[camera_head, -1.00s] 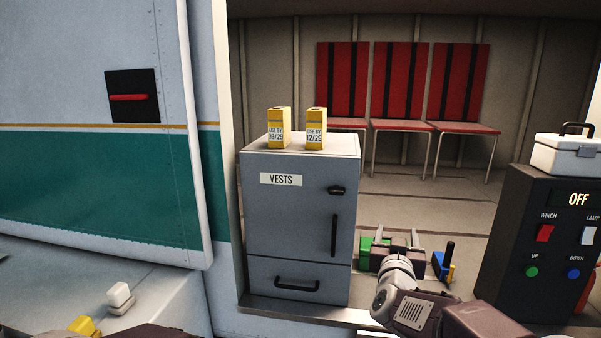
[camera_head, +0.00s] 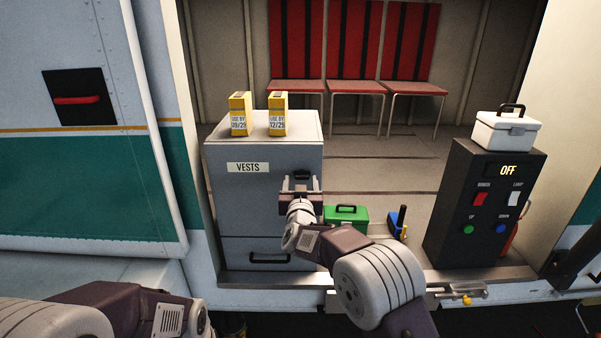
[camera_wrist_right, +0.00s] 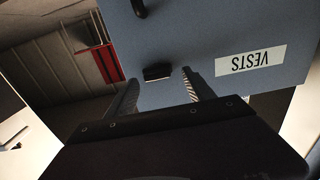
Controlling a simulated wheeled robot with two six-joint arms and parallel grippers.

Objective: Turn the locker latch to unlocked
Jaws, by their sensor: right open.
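The grey locker (camera_head: 225,205) labelled VESTS stands in the doorway. Its small black latch (camera_head: 302,174) is high on the right of the door, partly hidden behind my right gripper (camera_head: 301,183). In the right wrist view the latch (camera_wrist_right: 157,73) shows as a short dark bar on the door. My right gripper (camera_wrist_right: 160,95) is open, its two fingers on either side of the latch in that view. I cannot tell whether they touch it. My left forearm shows at the lower left of the head view, but its gripper is out of sight.
Two yellow boxes (camera_head: 239,114) (camera_head: 278,115) stand on the locker. A green case (camera_head: 346,216) and a blue item (camera_head: 398,222) are on the floor to its right. A black control box (camera_head: 470,205) carries a white case (camera_head: 505,130). Red chairs (camera_head: 353,50) stand behind.

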